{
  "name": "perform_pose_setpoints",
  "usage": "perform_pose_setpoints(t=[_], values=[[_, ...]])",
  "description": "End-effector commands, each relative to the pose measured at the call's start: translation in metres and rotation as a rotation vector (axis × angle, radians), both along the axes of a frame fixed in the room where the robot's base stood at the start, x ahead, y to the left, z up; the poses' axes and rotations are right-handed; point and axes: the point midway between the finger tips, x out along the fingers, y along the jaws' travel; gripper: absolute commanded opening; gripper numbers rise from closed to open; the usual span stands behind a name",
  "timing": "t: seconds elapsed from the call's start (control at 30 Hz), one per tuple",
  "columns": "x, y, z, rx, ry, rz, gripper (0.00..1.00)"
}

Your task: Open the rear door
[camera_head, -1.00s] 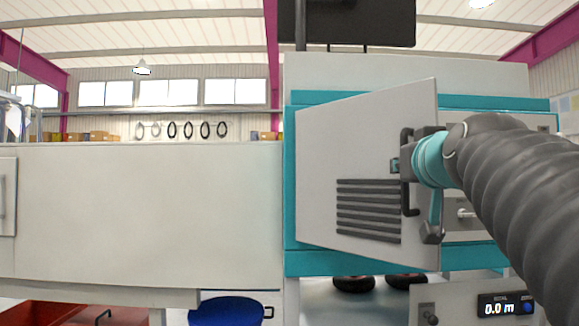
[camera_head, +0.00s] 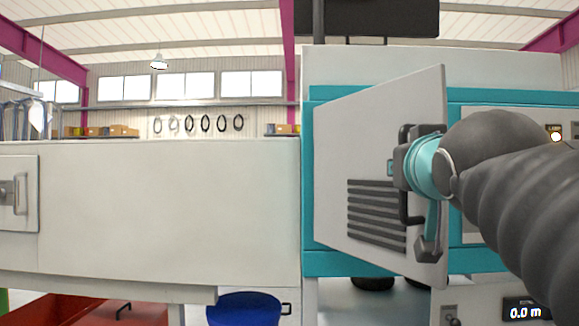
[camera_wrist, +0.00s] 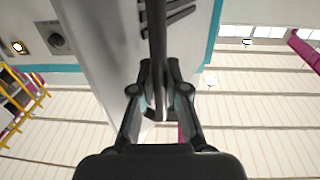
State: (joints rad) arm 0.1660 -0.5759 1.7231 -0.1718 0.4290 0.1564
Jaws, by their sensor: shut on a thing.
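The rear door (camera_head: 375,130) is a light grey panel with dark vent slots, hinged at its left side on the teal-framed machine (camera_head: 322,262). It stands partly open, its right edge swung out from the frame. Its dark vertical bar handle (camera_head: 405,207) is near the free edge. My gripper (camera_head: 405,165) is shut on the handle; the arm comes in from the right. In the wrist view the fingers (camera_wrist: 161,100) close around the dark handle bar (camera_wrist: 157,40), with the door panel (camera_wrist: 105,50) behind it. Part of the handle is hidden by the gripper.
A long white cabinet (camera_head: 170,210) stands left of the machine. A blue bin (camera_head: 243,310) and a red container (camera_head: 90,312) are below it. A dark monitor (camera_head: 370,18) is above the machine. A display reading 0.0 m (camera_head: 525,310) is at lower right.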

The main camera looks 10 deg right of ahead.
Motion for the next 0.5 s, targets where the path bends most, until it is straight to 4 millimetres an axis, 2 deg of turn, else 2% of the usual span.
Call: perform_pose_setpoints(t=[0.4,0.43,0.5], values=[[-0.0008,0.0004,0.0002,0.000,-0.001,-0.001,0.00],[-0.0008,0.0004,0.0002,0.000,-0.001,-0.001,0.15],[-0.0008,0.0002,0.0001,0.001,0.000,-0.001,0.33]])
